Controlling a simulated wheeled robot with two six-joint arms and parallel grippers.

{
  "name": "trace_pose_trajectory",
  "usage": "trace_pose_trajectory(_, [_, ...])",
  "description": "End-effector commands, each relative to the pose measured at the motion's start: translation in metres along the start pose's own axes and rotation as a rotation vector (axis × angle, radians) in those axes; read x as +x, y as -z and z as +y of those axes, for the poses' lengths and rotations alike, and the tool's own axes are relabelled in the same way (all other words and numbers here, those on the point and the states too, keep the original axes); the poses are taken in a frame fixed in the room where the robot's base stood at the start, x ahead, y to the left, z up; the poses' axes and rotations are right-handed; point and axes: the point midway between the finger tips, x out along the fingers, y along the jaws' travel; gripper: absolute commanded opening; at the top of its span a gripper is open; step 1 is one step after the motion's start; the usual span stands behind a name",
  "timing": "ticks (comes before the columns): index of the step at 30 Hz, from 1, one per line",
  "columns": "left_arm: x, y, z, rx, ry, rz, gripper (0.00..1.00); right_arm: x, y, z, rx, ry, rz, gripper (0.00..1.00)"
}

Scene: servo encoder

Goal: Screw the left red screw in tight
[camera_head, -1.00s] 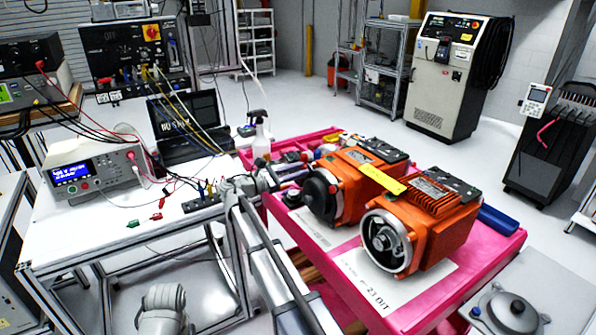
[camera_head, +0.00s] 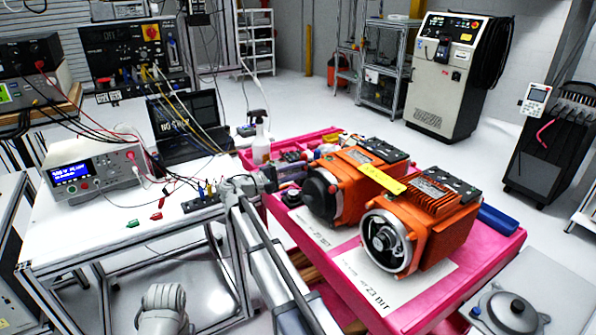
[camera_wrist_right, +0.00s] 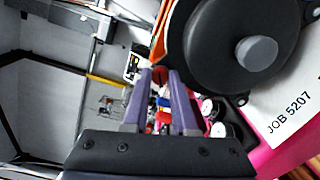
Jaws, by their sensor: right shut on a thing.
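Two orange motors stand on a pink-topped cart. The left motor (camera_head: 350,187) has a round black end cover, which also shows large in the right wrist view (camera_wrist_right: 235,45). My right gripper (camera_head: 298,173) is just left of this motor, at about the height of its top. In the right wrist view the purple-grey fingers (camera_wrist_right: 160,78) are closed around a small dark red piece, which appears to be the red screw (camera_wrist_right: 158,76). The fingers hide part of it. I cannot tell whether it sits in a hole. My left gripper is not in view.
The right motor (camera_head: 420,225) has an open front ring. Paper labels lie on the pink cart (camera_head: 460,285). A spray bottle (camera_head: 261,138) and small parts are at the cart's far left. A white bench (camera_head: 120,215) with a meter and red and green clips stands left.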

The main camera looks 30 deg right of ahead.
Motion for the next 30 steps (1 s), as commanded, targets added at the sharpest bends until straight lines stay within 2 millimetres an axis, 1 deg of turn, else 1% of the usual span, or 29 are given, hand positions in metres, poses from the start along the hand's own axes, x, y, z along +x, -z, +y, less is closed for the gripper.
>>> trace_pose_trajectory(30, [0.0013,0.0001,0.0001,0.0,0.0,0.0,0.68,-0.0017,-0.0004,-0.0026,0.964,0.005,-0.003,0.0])
